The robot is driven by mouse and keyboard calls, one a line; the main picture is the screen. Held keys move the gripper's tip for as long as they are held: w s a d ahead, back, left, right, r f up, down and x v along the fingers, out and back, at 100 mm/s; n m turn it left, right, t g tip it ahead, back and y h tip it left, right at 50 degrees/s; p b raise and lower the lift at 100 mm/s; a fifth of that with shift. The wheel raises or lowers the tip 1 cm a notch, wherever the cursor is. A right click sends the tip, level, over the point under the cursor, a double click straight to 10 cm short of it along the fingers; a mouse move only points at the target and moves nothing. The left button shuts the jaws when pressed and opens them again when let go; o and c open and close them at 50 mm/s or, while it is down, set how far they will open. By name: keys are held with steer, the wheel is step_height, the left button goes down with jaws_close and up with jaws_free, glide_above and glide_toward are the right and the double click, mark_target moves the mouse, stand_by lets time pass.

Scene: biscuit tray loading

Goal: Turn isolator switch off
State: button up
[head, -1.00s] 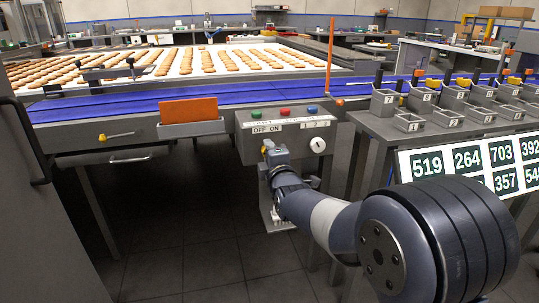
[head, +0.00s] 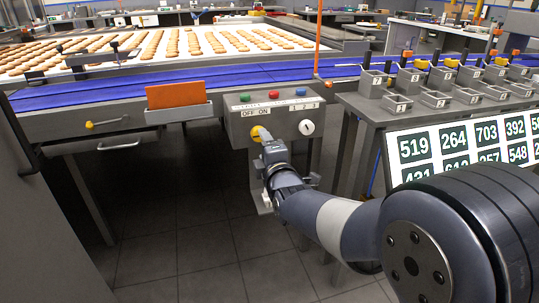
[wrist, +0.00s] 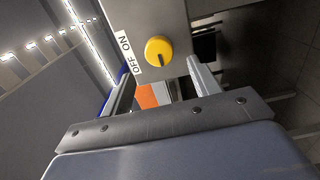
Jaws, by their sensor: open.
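The isolator switch is a round yellow knob (wrist: 158,51) on the front of a grey control box (head: 300,108). A white OFF/ON label (wrist: 130,53) is beside it in the wrist view. A short dark mark on the knob points down in that view, towards the label's OFF end. In the head view the knob (head: 256,133) shows just beyond my gripper (head: 263,143), partly covered. In the wrist view my gripper (wrist: 158,72) is open and empty, with its fingers apart below the knob. I cannot tell whether they touch the box.
The box also has green, red and blue buttons (head: 273,94) and a white dial (head: 306,128). An orange panel (head: 174,95) stands left of it. A table with small numbered bins (head: 433,98) and a number board (head: 460,150) are at right. Dark floor lies below.

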mark_target(258, 136)
steer(key=v, duration=0.4)
steer(key=shift+s+d, duration=0.1)
steer(key=shift+s, duration=0.25)
steer(key=b+x, duration=0.1)
steer(key=x, duration=1)
steer(key=shift+d, duration=0.1)
steer(key=shift+s, duration=0.15)
